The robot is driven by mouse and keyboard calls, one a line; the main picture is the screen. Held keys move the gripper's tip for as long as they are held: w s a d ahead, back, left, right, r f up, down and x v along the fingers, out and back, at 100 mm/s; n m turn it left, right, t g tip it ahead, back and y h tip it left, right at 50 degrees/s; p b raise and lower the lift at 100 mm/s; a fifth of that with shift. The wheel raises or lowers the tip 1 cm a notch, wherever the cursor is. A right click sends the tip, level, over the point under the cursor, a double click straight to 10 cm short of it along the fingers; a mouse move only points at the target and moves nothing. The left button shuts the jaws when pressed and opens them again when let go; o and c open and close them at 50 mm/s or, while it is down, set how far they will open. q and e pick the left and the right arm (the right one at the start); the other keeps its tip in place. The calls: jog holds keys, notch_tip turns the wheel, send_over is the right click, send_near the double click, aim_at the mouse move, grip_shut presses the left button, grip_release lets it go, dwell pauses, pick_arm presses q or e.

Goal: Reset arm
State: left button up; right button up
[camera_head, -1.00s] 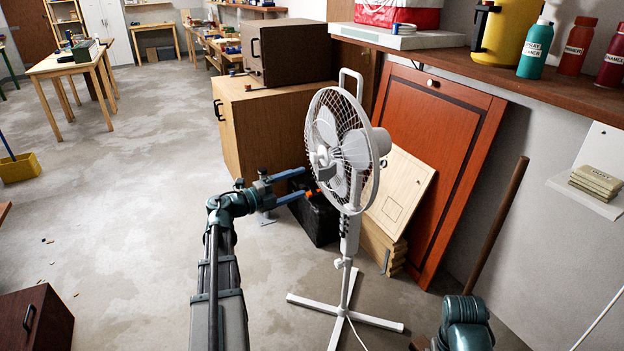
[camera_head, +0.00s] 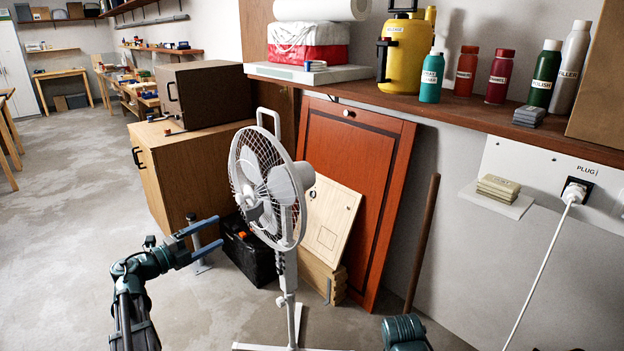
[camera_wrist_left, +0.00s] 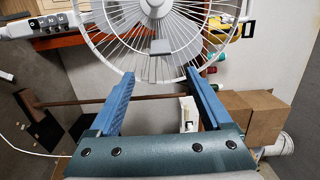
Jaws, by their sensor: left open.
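My left gripper (camera_head: 219,231) is open and empty in the head view, with its blue fingers pointing right toward the standing fan. In the left wrist view, the same gripper (camera_wrist_left: 158,75) has its fingers spread wide, with the fan's grille (camera_wrist_left: 155,40) just beyond the tips. I cannot tell whether a fingertip touches the fan. The white fan (camera_head: 268,190) stands upright. A black toolbox (camera_head: 250,255) sits on the floor behind the fan and the fingers, partly hidden. Only a teal part of my right arm (camera_head: 405,330) shows at the bottom; its gripper is out of view.
A wooden cabinet (camera_head: 190,170) with a brown box (camera_head: 205,95) on top stands behind. A red door panel (camera_head: 350,185) leans on the wall under a shelf (camera_head: 450,110) with bottles. A white cord (camera_head: 540,270) hangs from the plug. Left floor is open.

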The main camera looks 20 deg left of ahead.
aim_at(248, 217)
pick_arm(q)
jog(key=x, duration=1.2)
jog(key=shift+w, duration=0.15)
